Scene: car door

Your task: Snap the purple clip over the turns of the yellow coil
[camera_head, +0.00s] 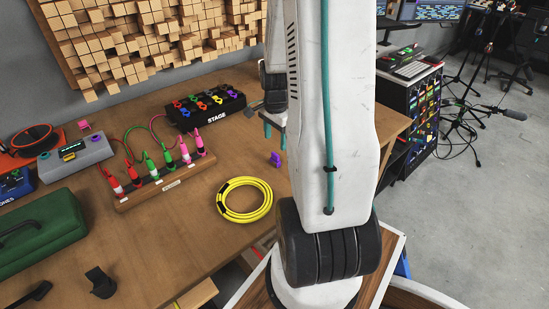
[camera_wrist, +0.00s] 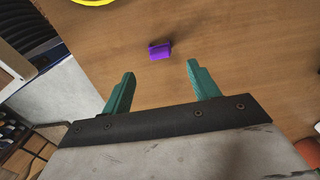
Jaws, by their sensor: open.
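The purple clip (camera_head: 275,159) lies on the wooden table, a little beyond and to the right of the yellow coil. In the wrist view the clip (camera_wrist: 160,51) lies past my fingertips, between their lines. The yellow coil (camera_head: 222,207) lies flat on the table with dark bands around its turns. Only a bit of the coil (camera_wrist: 92,2) shows at the top edge of the wrist view. My gripper (camera_wrist: 160,72) has green fingers spread apart with nothing between them. In the head view my gripper (camera_head: 275,136) is above the table near the clip, partly hidden by my arm.
A stage box (camera_head: 206,107) with coloured plugs stands at the back. A wooden rack (camera_head: 165,185) holds several coloured connectors left of the coil. A green case (camera_head: 40,238) stands at the left. The table (camera_head: 185,250) is bare in front of the coil.

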